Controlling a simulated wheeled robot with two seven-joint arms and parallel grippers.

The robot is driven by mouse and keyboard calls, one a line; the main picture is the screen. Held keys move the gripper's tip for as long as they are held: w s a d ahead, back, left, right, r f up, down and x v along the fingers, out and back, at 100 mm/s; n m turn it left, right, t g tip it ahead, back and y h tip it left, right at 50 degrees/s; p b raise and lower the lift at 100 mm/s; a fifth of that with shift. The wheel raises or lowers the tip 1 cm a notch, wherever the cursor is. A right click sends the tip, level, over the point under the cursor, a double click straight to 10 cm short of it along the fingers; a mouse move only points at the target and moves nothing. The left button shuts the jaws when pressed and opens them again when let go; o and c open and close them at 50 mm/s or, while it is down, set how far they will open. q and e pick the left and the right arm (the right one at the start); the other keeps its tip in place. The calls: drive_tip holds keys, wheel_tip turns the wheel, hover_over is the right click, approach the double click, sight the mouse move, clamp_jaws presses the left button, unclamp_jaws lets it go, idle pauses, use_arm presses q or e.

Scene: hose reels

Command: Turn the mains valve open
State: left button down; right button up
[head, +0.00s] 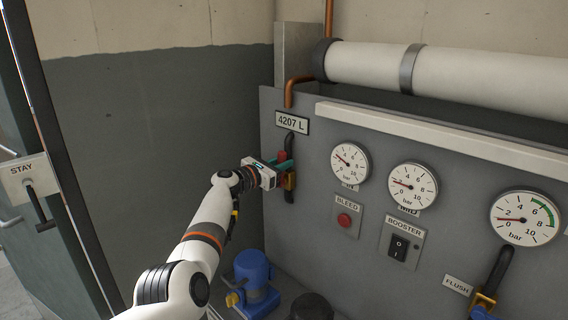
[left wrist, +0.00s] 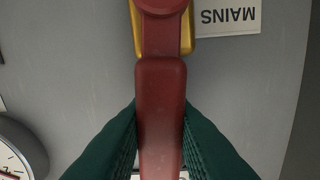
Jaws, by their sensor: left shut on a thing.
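The mains valve has a red lever (left wrist: 162,82) on a yellow body (left wrist: 187,40), with an upside-down MAINS label (left wrist: 228,17) beside it in the left wrist view. In the head view the yellow body (head: 290,184) sits on the left part of the grey panel, below the 4207 L plate. My left gripper (head: 284,164) is at the valve there and hides part of it. In the left wrist view its green fingers (left wrist: 160,112) are on both sides of the lever's handle, shut on it. My right gripper is not in view.
The grey panel (head: 420,150) carries gauges, a red BLEED button (head: 344,220), a BOOSTER switch (head: 398,247) and a FLUSH valve (head: 484,302) at lower right. A blue pump (head: 254,278) stands below the panel. A STAY lever (head: 38,206) is at far left.

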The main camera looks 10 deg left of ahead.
use_arm(q)
drive_tip(key=shift+w+a+n, duration=0.25)
drive_tip(key=shift+a+n, duration=0.05)
drive_tip(key=shift+n, duration=0.3)
drive_tip(key=shift+f, duration=0.1)
drive_tip(key=c, duration=1.2)
unclamp_jaws()
drive_tip(key=shift+a, duration=0.1)
drive_tip(key=shift+c, duration=0.2)
drive_tip(key=p+v, duration=0.2)
drive_tip(key=v, duration=1)
